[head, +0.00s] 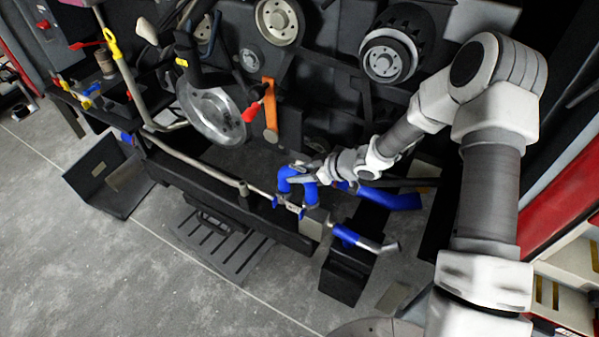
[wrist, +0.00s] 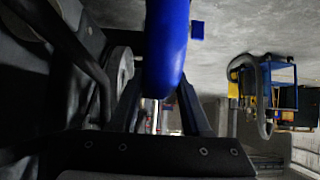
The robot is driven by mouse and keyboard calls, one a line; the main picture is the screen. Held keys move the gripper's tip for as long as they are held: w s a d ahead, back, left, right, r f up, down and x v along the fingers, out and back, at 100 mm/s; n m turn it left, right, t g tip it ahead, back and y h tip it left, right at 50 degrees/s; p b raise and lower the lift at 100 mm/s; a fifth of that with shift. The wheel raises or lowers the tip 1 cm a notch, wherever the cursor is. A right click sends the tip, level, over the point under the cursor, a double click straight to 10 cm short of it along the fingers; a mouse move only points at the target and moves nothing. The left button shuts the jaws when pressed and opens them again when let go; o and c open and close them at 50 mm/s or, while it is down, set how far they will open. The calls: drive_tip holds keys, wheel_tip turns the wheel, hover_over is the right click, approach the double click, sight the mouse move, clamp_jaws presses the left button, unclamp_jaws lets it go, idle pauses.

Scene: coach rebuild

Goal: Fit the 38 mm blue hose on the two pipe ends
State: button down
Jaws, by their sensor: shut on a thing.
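A blue curved hose (head: 284,180) is in my gripper (head: 306,178), just above the front ledge of the engine. In the wrist view the blue hose (wrist: 166,45) fills the top middle, between the fingers of my gripper (wrist: 163,108). A metal pipe (head: 205,167) runs along the ledge from the left and reaches close under the hose. A second short metal pipe (head: 375,245) with a blue sleeve (head: 346,235) lies to the lower right. I cannot tell whether the held hose touches either pipe end.
Another thick blue hose (head: 390,198) lies behind, right of my gripper. Pulleys and a brake-like disc (head: 212,110) stand behind, with an orange lever (head: 270,110). A slatted black step (head: 220,243) is below the ledge. The grey floor at left is largely clear.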

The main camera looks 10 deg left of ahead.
drive_tip(key=shift+f+b, duration=0.35)
drive_tip(key=shift+f, duration=0.25)
unclamp_jaws()
drive_tip(key=shift+p+v, duration=1.25)
drive_tip(key=shift+v, duration=0.25)
drive_tip(key=p+v, duration=0.3)
drive_tip(key=v, duration=0.1)
drive_tip(key=shift+r, duration=0.1)
drive_tip(key=shift+s+d+r, duration=0.1)
drive_tip(key=shift+d+r, duration=0.1)
drive_tip(key=shift+d, duration=0.2)
